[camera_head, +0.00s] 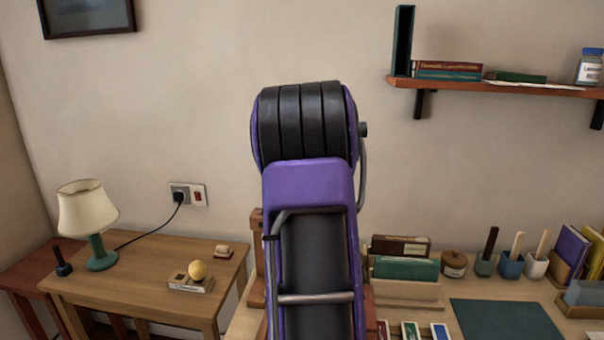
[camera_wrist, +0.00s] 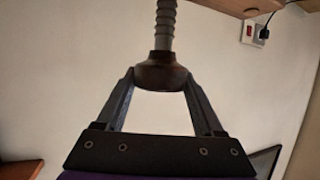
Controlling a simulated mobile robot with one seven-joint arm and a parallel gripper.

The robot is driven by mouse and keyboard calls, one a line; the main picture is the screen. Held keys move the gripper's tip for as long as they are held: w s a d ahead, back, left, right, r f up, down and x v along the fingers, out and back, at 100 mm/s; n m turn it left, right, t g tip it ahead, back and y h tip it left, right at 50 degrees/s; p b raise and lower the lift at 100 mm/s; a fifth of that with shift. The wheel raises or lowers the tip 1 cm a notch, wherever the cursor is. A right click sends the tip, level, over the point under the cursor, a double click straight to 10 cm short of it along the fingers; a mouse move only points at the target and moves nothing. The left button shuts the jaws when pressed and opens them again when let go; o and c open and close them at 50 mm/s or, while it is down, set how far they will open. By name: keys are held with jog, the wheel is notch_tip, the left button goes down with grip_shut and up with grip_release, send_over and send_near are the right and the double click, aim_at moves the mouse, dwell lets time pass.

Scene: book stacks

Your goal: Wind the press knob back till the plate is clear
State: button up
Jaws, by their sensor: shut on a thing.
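In the wrist view the press knob (camera_wrist: 161,76) is a dark brown rounded knob on the end of a grey threaded screw (camera_wrist: 165,28). My gripper (camera_wrist: 160,84) is shut on the knob, with one dark finger on each side of it. In the head view my purple and black arm covers the knob, the screw and my gripper. A brown wooden part (camera_head: 257,262), seemingly the press frame, shows at the left edge of my arm. The press plate is not visible in either view.
A side table (camera_head: 140,265) with a lamp (camera_head: 90,220) and a small book with a yellow round thing stands to the left. Right of my arm the desk holds a book rack (camera_head: 405,290), pots, a dark green mat (camera_head: 505,318) and books. A shelf (camera_head: 500,88) hangs above.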

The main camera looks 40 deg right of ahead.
jog(key=n+y, duration=0.1)
jog(key=f+n+t+y+p, duration=0.1)
jog(key=shift+s+y, duration=0.2)
jog(key=shift+y, duration=0.1)
jog(key=n+t+y, duration=0.1)
jog(key=n+y, duration=0.3)
jog(key=y, duration=0.1)
jog(key=shift+w+n, duration=0.1)
jog(key=shift+n, duration=0.3)
jog(key=n+y, duration=0.3)
jog(key=y, duration=0.1)
jog(key=shift+g, duration=0.4)
jog(key=shift+n+g+y, duration=0.9)
jog(key=shift+n+y, duration=0.9)
jog(key=shift+n, duration=0.1)
jog(key=shift+a+n+g+y, duration=0.1)
jog(key=shift+n+g+y, duration=0.2)
jog(key=shift+n+y, duration=0.1)
jog(key=o, duration=1)
jog(key=shift+c, duration=0.2)
jog(key=o, duration=0.4)
jog(key=shift+w, duration=0.2)
jog(key=shift+r+p, duration=0.2)
jog(key=shift+p, duration=0.1)
